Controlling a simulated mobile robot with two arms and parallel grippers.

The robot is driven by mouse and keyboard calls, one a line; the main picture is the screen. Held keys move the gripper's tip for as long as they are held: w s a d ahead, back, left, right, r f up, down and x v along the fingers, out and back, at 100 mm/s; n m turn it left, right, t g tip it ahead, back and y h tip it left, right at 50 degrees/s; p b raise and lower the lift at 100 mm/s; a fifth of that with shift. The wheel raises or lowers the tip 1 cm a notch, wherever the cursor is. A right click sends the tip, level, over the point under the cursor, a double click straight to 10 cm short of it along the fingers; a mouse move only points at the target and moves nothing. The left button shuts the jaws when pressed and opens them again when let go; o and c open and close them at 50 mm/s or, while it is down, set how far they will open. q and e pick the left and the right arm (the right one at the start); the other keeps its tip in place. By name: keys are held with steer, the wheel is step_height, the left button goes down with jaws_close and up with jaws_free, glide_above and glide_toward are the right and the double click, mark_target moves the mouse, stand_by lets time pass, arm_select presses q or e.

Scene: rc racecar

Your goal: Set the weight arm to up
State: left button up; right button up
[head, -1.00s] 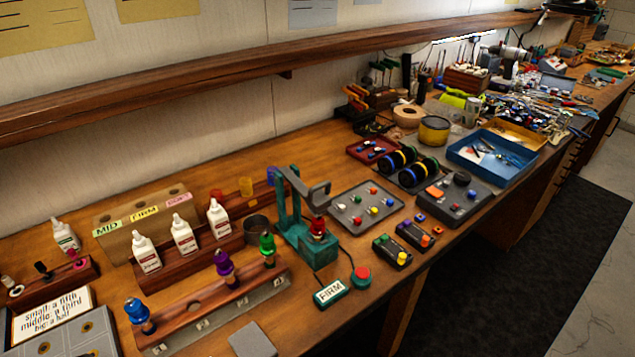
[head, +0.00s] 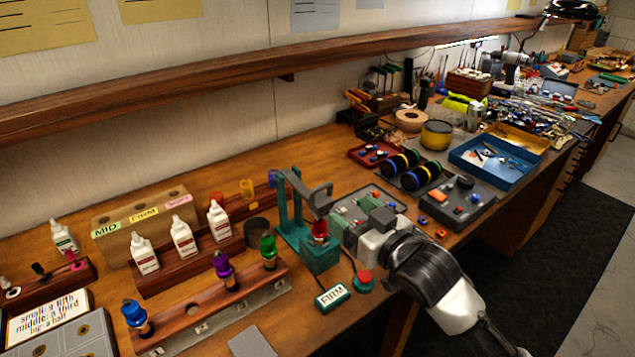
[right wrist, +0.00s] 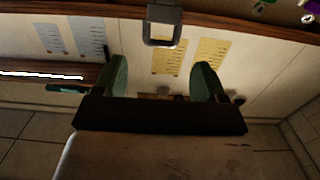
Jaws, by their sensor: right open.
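The teal press stand (head: 291,225) is on the bench with a grey weight arm (head: 306,187) at its top. The arm slants down to the right and ends in a grey handle. A red-topped part (head: 319,230) sits below the handle on the teal base. My right gripper (head: 360,222) is open and empty, just right of the stand and below the handle. In the right wrist view, a squarish grey end, apparently the handle (right wrist: 163,24), lies beyond and between my green fingers (right wrist: 162,78), apart from them. My left gripper is not in view.
A FIRM sign (head: 332,296) and a red button (head: 363,280) lie in front of the stand. A wooden rack with coloured bottles (head: 210,310) is to the left. My right gripper partly hides a grey tray (head: 350,197). A shelf (head: 250,80) runs above.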

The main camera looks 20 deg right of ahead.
mark_target(318, 194)
steer(key=x, duration=0.3)
steer(key=p+x, duration=0.1)
steer(key=x, duration=0.2)
steer(key=r+p+x, duration=0.1)
steer(key=x, duration=0.2)
steer(key=shift+w+a+r, duration=0.1)
steer(key=shift+w+a, duration=0.05)
steer(key=shift+w, duration=0.2)
steer(key=shift+w+a, duration=0.25)
steer(key=shift+w, duration=0.35)
steer(key=shift+c, duration=0.5)
